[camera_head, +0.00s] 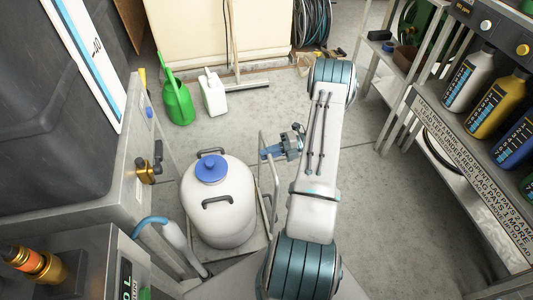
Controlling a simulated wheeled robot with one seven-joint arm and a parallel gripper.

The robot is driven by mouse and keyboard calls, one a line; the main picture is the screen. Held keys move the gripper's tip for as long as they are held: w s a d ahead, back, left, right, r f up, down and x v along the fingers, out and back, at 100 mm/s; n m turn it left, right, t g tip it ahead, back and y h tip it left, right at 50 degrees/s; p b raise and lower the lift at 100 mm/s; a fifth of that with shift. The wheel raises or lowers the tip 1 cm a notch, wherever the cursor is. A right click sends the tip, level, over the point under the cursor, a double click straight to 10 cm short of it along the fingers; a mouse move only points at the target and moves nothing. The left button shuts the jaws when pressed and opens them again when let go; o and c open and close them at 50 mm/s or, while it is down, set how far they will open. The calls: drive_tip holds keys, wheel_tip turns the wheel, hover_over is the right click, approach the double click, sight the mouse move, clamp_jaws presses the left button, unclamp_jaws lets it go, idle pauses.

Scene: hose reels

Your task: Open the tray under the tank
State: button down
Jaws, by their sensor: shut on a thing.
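A white tank (218,215) with a blue cap and dark handles stands upright on a flat grey metal tray (262,240), low near the floor. A thin metal rail (271,190) rises along the tray's right side as a handle. My gripper (266,153) is at the upper end of this rail, to the right of and behind the tank, and is shut on it. The exact contact between fingers and rail is small and hard to make out. My arm hides the floor to the right of the rail.
A green watering can (178,101) and a white jug (213,93) stand on the floor behind the tank. A grey cabinet with a dark tank (55,120) fills the left. Shelves with bottles (495,105) line the right. Some concrete floor between is clear.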

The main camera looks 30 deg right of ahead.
drive_tip(key=c, duration=1.4)
unclamp_jaws()
drive_tip(key=p+v, duration=0.1)
drive_tip(key=v, duration=1.3)
drive_tip(key=shift+a, duration=0.1)
